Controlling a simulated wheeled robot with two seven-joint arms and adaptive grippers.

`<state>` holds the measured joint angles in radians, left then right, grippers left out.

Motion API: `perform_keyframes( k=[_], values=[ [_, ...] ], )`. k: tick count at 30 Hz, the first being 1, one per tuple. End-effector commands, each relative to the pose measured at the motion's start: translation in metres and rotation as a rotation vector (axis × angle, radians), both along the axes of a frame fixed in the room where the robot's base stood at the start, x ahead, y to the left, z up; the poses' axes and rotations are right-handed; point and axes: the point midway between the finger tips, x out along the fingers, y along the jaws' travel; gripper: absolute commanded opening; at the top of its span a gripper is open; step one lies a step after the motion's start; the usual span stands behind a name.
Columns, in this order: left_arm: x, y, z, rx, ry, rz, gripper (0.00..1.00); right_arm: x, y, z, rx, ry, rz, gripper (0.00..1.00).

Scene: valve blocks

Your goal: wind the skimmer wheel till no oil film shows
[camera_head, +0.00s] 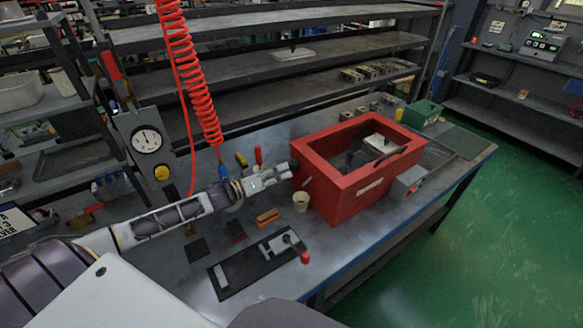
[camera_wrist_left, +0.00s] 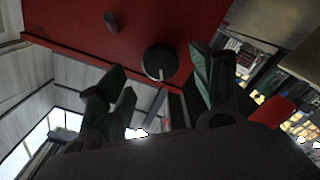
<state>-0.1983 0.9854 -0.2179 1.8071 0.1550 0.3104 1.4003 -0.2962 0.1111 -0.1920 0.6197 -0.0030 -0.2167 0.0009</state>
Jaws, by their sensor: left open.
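A red open-topped tank (camera_head: 350,197) stands on the bench. In the left wrist view a dark round wheel or knob (camera_wrist_left: 160,62) with a pale mark sits on the tank's red wall (camera_wrist_left: 80,22). My left gripper (camera_head: 283,173) reaches in from the left to the tank's left side. In the wrist view its fingers (camera_wrist_left: 160,80) are spread, with the wheel seen between them, and nothing is gripped. I cannot tell if a finger touches the wheel. The tank's inside looks dark and grey, and I cannot make out an oil film. My right gripper is not in view.
A black plate with a red-knobbed lever (camera_head: 250,265) lies in front. A red coiled hose (camera_head: 190,75) hangs near my left arm. A dial gauge (camera_head: 147,140) stands at left.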

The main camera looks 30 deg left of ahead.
Motion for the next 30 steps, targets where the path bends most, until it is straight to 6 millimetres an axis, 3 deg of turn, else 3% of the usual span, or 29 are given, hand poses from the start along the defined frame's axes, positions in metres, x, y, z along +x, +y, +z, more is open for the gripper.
perform_keyframes(
  k=[18,30],
  values=[
    [0.029,-0.017,0.001,-0.001,-0.002,0.001,0.65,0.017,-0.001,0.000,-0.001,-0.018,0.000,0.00],
    [0.044,-0.026,0.000,-0.002,-0.001,0.000,0.65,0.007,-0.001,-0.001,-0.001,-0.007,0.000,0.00]
  ],
)
